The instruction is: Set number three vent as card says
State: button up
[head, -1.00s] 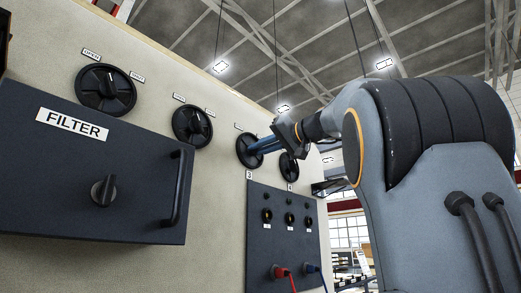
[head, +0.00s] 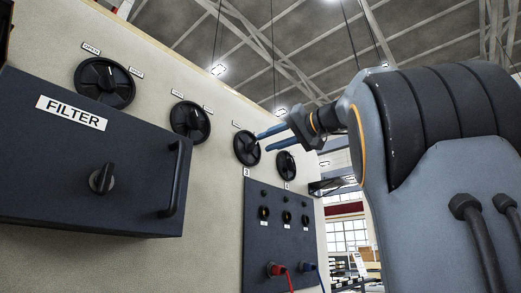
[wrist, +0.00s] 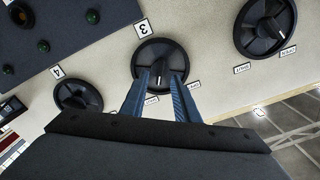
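The number three vent (head: 246,148) is a round black dial on the beige wall, third in the row, above a plate marked 3. In the wrist view the dial (wrist: 150,50) has a central knob with a small white mark on the side toward its two labels. My gripper (head: 263,142) has two blue fingers, spread apart with nothing between them, just off the dial. In the wrist view my gripper (wrist: 160,78) overlaps the dial's lower part and partly hides its labels. I cannot make out a card with settings.
Two similar dials (head: 105,83) (head: 190,121) are to the left, and the number four dial (head: 286,165) is close to the right. A dark FILTER box (head: 75,160) with a handle juts from the wall. A dark socket panel (head: 262,240) with red and blue plugs is below.

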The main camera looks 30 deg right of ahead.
jog(key=shift+v, duration=1.15)
